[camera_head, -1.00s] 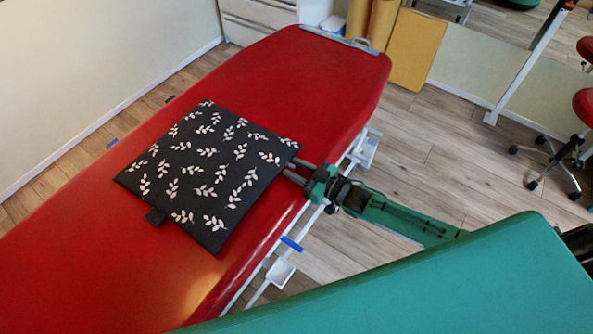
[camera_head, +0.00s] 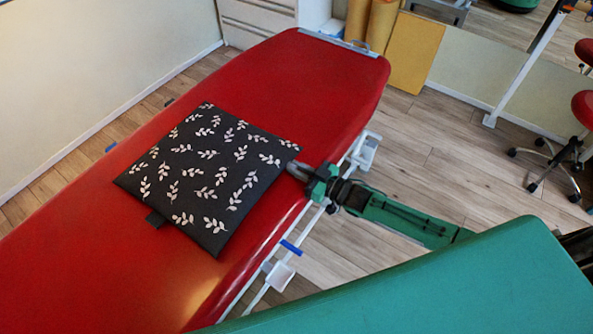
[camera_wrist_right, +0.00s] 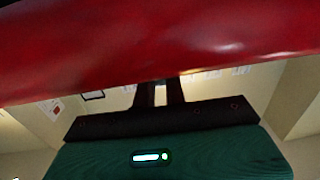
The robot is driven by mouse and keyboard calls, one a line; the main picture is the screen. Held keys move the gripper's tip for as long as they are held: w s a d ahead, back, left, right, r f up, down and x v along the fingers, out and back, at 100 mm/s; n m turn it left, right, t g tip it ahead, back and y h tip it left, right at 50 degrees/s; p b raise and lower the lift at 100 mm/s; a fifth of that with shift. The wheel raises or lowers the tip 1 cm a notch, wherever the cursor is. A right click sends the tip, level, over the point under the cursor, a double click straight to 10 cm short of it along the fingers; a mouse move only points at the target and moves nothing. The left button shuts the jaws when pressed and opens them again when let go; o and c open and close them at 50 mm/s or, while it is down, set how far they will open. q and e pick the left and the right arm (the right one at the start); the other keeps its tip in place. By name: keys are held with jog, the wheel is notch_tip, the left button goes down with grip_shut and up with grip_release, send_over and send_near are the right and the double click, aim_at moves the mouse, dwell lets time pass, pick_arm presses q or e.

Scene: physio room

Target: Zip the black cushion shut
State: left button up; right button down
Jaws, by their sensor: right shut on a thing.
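The black cushion (camera_head: 205,178) with white leaf sprigs lies flat on the red treatment table (camera_head: 300,85). My right gripper (camera_head: 296,167) reaches in from the right over the table's edge. Its fingers are shut at the cushion's right corner. The zip and its pull are too small or hidden to make out. In the right wrist view the fingers (camera_wrist_right: 158,88) point toward the red padding, and the cushion does not show. My left gripper is not in view.
A white frame with a small white tray (camera_head: 281,275) and a blue lever (camera_head: 291,247) runs along the table's right side. A red stool (camera_head: 580,110) stands far right. The table top around the cushion is clear.

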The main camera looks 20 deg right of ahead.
jog(key=c, duration=1.4)
grip_release()
jog(key=shift+c, duration=0.2)
jog(key=shift+s, duration=0.1)
jog(key=shift+s+d+f, duration=0.1)
jog(key=shift+s+d, duration=0.15)
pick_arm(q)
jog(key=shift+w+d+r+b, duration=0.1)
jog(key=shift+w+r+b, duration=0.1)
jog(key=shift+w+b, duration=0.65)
pick_arm(e)
jog(key=v, duration=1.3)
